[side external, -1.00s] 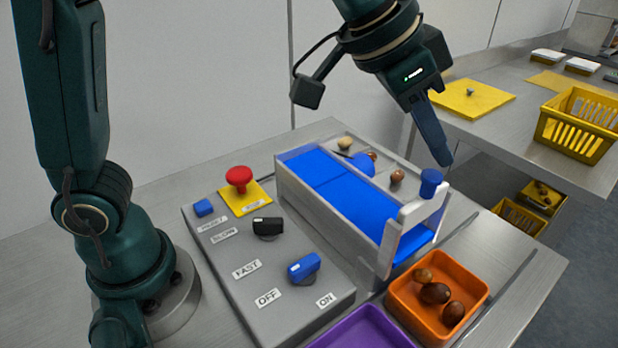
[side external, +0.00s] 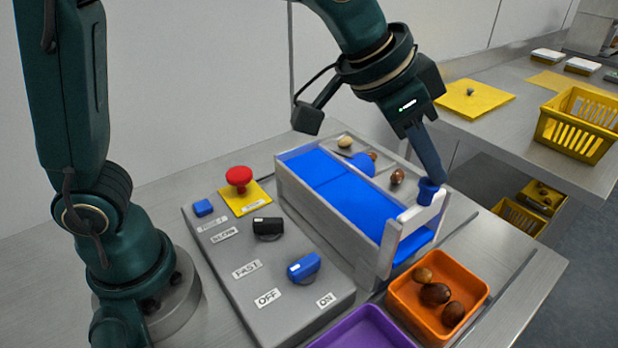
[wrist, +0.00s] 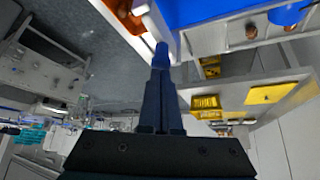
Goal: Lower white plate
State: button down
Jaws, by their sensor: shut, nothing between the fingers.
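The white plate (side external: 412,220) stands upright across the near end of the blue belt (side external: 352,198), with a blue knob (side external: 428,191) on its top edge. My gripper (side external: 437,179) is shut and empty. Its fingertips are at the top of the knob and appear to touch it from above. In the wrist view my gripper's narrow fingers (wrist: 161,72) point at the plate's end of the belt. The exact contact at the knob is partly hidden by the fingers.
An orange tray (side external: 402,292) with brown dates and a purple tray (side external: 345,330) stand in front of the belt. A grey control box (side external: 232,262) with a red button (side external: 239,176) and knobs is at left. Yellow baskets (side external: 578,128) stand to the right.

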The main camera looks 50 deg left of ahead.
aim_at(425, 182)
jog(key=shift+f, duration=1.5)
jog(key=shift+r, duration=3.55)
jog(key=s+a+r+n+t+y, duration=0.1)
jog(key=s+a+r+n+t, duration=0.15)
jog(key=s+a, duration=0.45)
jog(key=s+a+f+n+g+y, duration=0.2)
jog(key=s+a+f+n, duration=0.1)
jog(key=s+a+f, duration=0.5)
notch_tip(425, 182, down, 3)
jog(key=shift+s+r+g, duration=0.2)
jog(key=shift+s+g, duration=0.15)
jog(key=shift+s, duration=0.5)
